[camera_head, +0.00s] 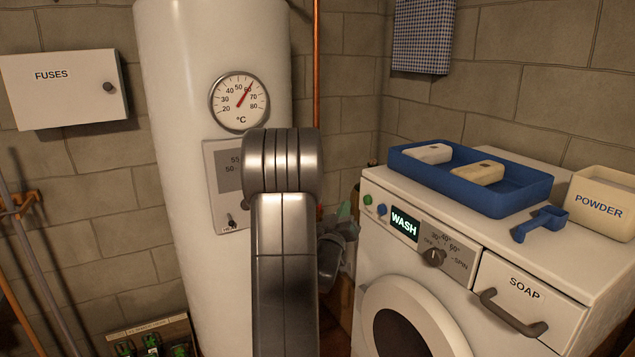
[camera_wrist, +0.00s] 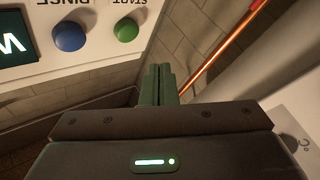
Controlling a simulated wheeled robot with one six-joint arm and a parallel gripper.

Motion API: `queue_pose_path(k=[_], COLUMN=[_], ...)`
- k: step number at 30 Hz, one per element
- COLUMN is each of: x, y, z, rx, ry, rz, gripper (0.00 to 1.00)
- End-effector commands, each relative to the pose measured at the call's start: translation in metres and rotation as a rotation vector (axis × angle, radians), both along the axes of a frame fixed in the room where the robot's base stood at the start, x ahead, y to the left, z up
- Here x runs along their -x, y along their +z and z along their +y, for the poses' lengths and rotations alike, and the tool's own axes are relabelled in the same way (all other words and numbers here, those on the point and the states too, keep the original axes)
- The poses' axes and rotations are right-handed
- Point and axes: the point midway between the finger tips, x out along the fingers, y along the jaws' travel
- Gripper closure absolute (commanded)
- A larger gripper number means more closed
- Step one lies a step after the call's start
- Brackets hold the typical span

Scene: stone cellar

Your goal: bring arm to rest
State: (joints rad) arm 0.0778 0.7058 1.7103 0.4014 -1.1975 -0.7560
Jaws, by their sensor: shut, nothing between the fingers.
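My gripper (camera_wrist: 159,72) shows in the wrist view with its two narrow fingers together and nothing between them. It is beside the washing machine's control panel (camera_wrist: 110,52), apart from it, with the green button (camera_wrist: 126,28) and blue button (camera_wrist: 70,35) upside down at the upper left. In the head view my arm rises in the middle, in front of the white boiler (camera_head: 170,150), and hides part of its control box (camera_head: 226,165). The wrist end is partly hidden behind the arm, between boiler and washing machine.
The washing machine (camera_head: 480,247) stands at the right, its display reading WASH. On it are a blue tray (camera_head: 480,198) with two soap bars, a blue scoop (camera_head: 540,223) and a powder box (camera_head: 600,200). A copper pipe (camera_head: 316,70) runs down behind my arm.

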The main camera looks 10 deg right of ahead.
Motion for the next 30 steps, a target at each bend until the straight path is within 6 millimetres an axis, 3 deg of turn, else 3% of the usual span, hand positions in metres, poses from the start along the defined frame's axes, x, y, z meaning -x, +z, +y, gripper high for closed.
queue_pose_path(k=[6, 12, 23, 30], x=[-0.010, -0.014, -0.015, -0.016], y=[0.002, 0.001, 0.000, 0.000], z=[-0.029, -0.041, -0.041, -0.026], rx=[0.000, -0.001, -0.001, -0.013], ry=[-0.003, 0.000, 0.002, 0.036], rz=[0.001, 0.001, 0.001, 0.023], gripper=[1.00, 1.00, 1.00, 1.00])
